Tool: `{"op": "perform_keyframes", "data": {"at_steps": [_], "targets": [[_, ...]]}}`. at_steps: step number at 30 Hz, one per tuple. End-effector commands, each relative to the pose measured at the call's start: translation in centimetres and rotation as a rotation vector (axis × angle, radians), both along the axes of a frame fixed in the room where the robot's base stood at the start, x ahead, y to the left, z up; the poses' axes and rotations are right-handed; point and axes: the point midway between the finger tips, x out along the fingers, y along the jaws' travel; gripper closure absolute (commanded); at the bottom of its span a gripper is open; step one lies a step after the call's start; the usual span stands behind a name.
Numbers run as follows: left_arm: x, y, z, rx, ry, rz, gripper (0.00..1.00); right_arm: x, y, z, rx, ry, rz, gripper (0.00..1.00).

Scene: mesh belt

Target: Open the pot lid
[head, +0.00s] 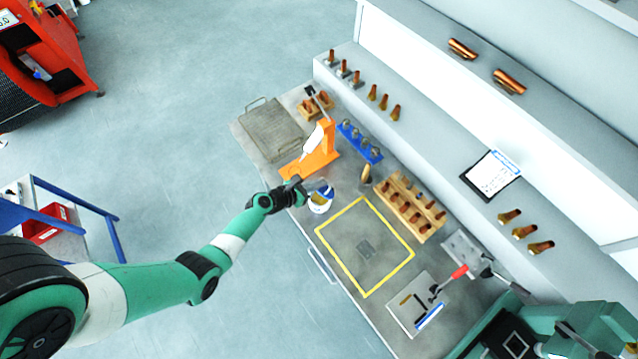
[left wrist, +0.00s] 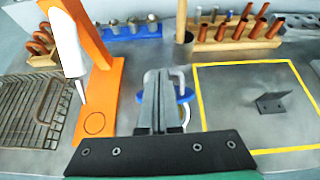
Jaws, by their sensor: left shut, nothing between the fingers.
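A small white pot with blue on it (head: 320,205) stands near the table's left edge, in the middle of the head view. My left gripper (head: 299,184) is shut and empty, at the pot's upper left in that view. In the left wrist view my left gripper's fingers (left wrist: 160,88) are together and cover most of the pot. Part of the blue rim (left wrist: 184,96) shows beside them. I cannot tell whether the fingers touch the lid or how the lid sits. My right arm is at the lower right of the head view; its gripper is not clear.
An orange stand (head: 318,155) with a white tool is close behind the pot. A wire mesh tray (head: 272,130) lies beyond it. A yellow-outlined square (head: 340,250) and a wooden rack (head: 410,212) are to the right. A small cup (head: 366,176) stands near the rack.

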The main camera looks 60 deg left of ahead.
Motion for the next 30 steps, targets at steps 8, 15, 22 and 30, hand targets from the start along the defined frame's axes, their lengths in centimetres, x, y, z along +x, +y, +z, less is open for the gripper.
{"op": "perform_keyframes", "data": {"at_steps": [8,15,22,30], "targets": [[3.4,0.3,1.0,0.002,-0.003,0.003,1.0,0.0,0.0,0.6,0.0,0.001,0.0,0.5],[5.5,0.4,1.1,0.002,-0.003,0.004,1.0,0.0,0.0,0.2,0.0,0.001,0.0,0.5],[5.6,0.4,1.2,0.001,-0.003,0.004,1.0,0.0,0.0,0.3,0.0,0.0,0.0,0.5],[5.6,0.4,1.2,0.001,-0.003,0.004,1.0,0.0,0.0,0.3,0.0,0.0,0.0,0.5]]}}
